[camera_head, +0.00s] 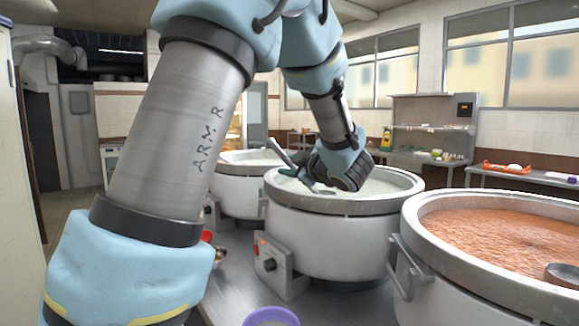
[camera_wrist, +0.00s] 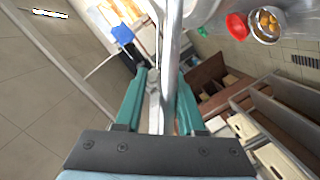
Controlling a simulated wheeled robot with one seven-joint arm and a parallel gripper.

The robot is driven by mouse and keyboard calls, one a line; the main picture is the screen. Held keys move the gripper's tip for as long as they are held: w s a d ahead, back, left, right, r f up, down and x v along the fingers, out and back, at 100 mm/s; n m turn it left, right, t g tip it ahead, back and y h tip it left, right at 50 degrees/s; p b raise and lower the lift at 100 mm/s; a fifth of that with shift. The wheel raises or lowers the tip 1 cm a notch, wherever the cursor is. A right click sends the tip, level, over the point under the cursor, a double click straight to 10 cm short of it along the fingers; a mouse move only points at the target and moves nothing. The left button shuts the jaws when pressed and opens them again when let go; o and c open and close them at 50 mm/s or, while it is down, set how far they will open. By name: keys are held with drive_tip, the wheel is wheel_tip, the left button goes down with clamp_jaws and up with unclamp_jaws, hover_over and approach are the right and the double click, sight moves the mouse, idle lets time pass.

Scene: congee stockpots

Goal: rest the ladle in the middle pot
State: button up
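The middle pot (camera_head: 330,237) is a large grey stockpot filled with pale congee, open at the top. My gripper (camera_head: 297,170) is low over its opening, tilted, with its fingers toward the left side of the pot. In the wrist view my teal fingers (camera_wrist: 165,80) are closed in on both sides of a long metal handle, the ladle (camera_wrist: 168,45). A bit of the ladle (camera_head: 322,189) seems to show beside the fingers in the head view. The ladle's bowl cannot be made out, and my gripper body hides part of the congee.
A pot of orange-red congee (camera_head: 500,240) with a dark ladle bowl (camera_head: 563,274) stands at the right. Another pale-congee pot (camera_head: 240,190) stands behind left. A red bowl (camera_wrist: 237,26) and a bowl of yellow items (camera_wrist: 266,23) show in the wrist view. A purple-rimmed container (camera_head: 271,317) is in front.

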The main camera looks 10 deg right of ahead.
drive_tip(key=shift+o, duration=1)
drive_tip(key=shift+s, duration=0.1)
drive_tip(key=b+v, duration=0.3)
drive_tip(key=v, duration=0.7)
drive_tip(key=shift+s+d, duration=0.15)
drive_tip(key=shift+s, duration=0.15)
